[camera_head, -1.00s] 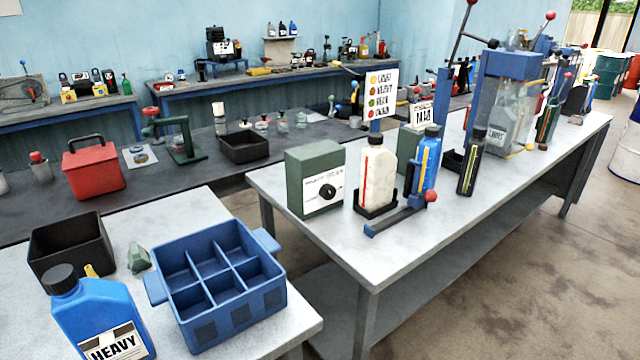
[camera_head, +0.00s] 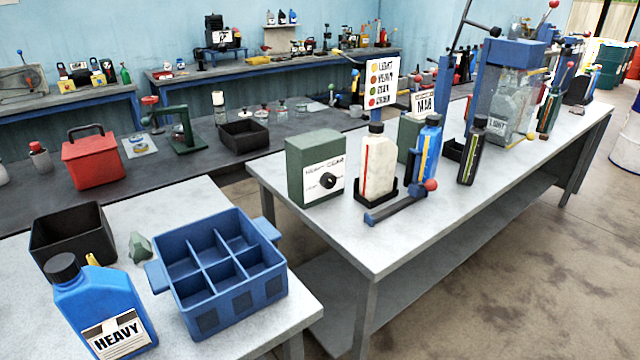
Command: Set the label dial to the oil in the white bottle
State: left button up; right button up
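The label dial is a black knob (camera_head: 328,181) on the white face of a green box (camera_head: 314,160) near the front left corner of the right table. Small lettering surrounds the knob; I cannot tell its setting. The white bottle (camera_head: 377,165) stands upright in a black tray (camera_head: 384,192) just right of the box. It has a black cap and a red vertical strip. Neither of my grippers is in view.
A blue bottle (camera_head: 428,150) and a dark bottle (camera_head: 472,152) stand right of the white one. A blue lever with a red knob (camera_head: 431,185) lies in front. A blue crate (camera_head: 235,318) and a HEAVY bottle (camera_head: 98,300) stand on the near left table.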

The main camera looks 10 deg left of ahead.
aim_at(328, 180)
jog(key=l+u, duration=0.1)
jog(key=u, duration=0.25)
jog(key=i+l+u, duration=0.1)
jog(key=u, duration=0.3)
jog(key=l+u, duration=0.15)
jog(key=u, duration=0.2)
jog(key=l+u, duration=0.45)
jog(key=l, duration=0.5)
jog(key=l+u, duration=0.45)
jog(key=l, duration=0.55)
